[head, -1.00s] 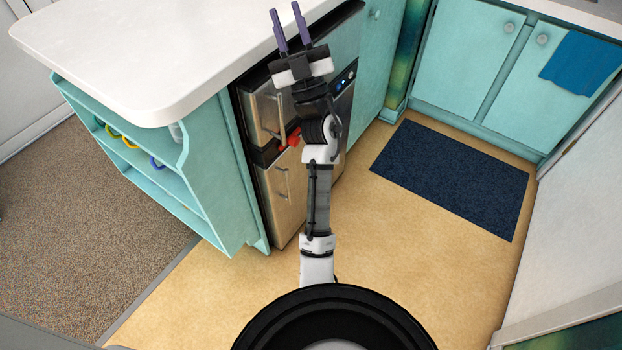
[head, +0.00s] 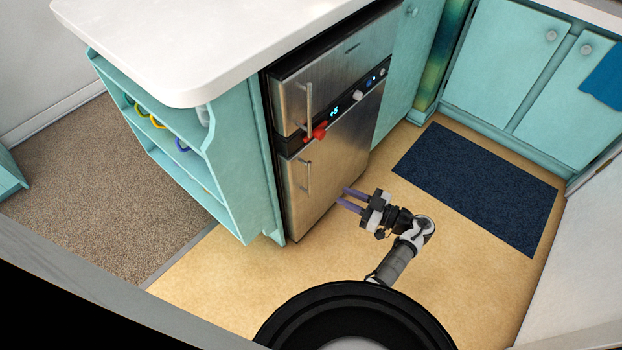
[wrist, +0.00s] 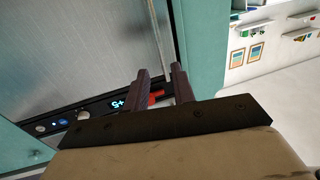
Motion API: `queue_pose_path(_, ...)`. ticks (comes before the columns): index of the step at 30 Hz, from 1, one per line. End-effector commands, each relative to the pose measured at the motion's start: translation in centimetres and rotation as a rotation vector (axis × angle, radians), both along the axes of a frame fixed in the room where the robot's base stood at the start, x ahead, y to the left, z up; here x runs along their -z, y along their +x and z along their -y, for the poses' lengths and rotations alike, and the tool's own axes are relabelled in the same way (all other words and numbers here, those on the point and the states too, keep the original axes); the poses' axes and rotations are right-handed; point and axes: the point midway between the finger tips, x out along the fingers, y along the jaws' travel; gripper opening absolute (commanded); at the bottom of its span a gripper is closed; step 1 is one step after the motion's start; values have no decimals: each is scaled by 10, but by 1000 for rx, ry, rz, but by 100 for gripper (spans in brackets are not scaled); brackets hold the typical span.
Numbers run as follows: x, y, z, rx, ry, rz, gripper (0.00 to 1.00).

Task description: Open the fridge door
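The fridge (head: 335,150) is a small steel unit under the white counter, with an upper door (head: 345,75), a lower door (head: 345,150) and a control strip between them. Both doors look shut. The upper door has a vertical handle (head: 309,108) at its left edge, and the lower door has another handle (head: 308,176). My gripper (head: 347,198) is in front of the lower door, apart from it, with its fingers pointing left. In the wrist view the two fingers (wrist: 162,85) are apart with nothing between them. The fridge front (wrist: 90,55) shows beyond them.
A red object (head: 318,132) sticks out at the control strip's left end. Teal shelves (head: 170,150) stand left of the fridge, and the white countertop (head: 200,50) overhangs. A dark blue mat (head: 475,185) lies right. The tan floor before the fridge is free.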

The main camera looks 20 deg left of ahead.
Motion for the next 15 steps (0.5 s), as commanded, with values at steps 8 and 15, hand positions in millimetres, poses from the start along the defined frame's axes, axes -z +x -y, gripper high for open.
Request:
queue_pose_path(8, 0, 8, -57, -5, -1, 5, 25)
queue_pose_path(15, 0, 15, -102, -4, 1, 4, 25)
